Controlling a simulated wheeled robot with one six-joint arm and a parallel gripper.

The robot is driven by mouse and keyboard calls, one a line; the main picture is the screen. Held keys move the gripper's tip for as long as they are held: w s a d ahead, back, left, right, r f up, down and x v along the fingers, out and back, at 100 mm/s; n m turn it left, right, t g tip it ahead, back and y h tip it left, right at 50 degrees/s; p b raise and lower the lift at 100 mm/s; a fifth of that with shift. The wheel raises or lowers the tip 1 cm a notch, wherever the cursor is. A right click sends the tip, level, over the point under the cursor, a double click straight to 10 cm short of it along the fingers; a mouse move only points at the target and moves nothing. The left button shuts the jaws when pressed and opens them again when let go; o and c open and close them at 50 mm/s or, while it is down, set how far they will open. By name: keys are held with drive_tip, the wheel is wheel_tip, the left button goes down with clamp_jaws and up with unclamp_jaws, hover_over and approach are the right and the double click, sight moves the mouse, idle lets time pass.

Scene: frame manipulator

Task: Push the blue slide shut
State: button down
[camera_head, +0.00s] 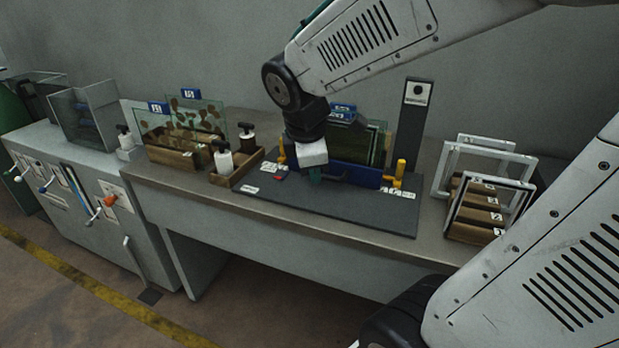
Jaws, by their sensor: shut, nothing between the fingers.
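The blue slide (362,176) is a long low bar on the dark base board (330,208), in front of upright glass panes (358,142). A yellow post (401,168) stands near its right end and another yellow post (281,150) stands to the left. My gripper (315,176) points down just above the board at the left part of the slide. Its fingers are shut and empty. It hides the slide's left end, and I cannot tell whether the fingers touch the slide.
A wooden tray with bottles (235,163) and a rack of brown-spotted glass panes (180,130) stand to the left. Metal frames (487,180) stand in a wooden rack at right. A dark upright post (413,120) rises behind the board. The board's front is clear.

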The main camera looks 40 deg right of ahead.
drive_tip(key=w+d+f+n, duration=0.3)
drive_tip(key=w+f+n, duration=0.1)
drive_tip(key=f, duration=0.1)
drive_tip(key=w+d+f+n+h, duration=0.1)
drive_tip(key=w+d+f+n, duration=0.2)
drive_tip(key=w+f+n, duration=0.1)
drive_tip(key=w+d+f+n, duration=0.3)
drive_tip(key=w+f+n, duration=0.1)
drive_tip(key=w+f, duration=0.2)
drive_tip(key=shift+d+f+n+t, duration=0.2)
drive_tip(key=shift+f+n+t, duration=0.1)
drive_tip(key=shift+t, duration=0.1)
drive_tip(key=d, duration=0.1)
drive_tip(key=w+d, duration=0.1)
drive_tip(key=shift+w+d, duration=0.3)
drive_tip(key=shift+d, duration=0.1)
drive_tip(key=shift+w+d+r, duration=0.15)
drive_tip(key=shift+w+d, duration=0.1)
drive_tip(key=shift+d, duration=0.2)
drive_tip(key=shift+w, duration=0.1)
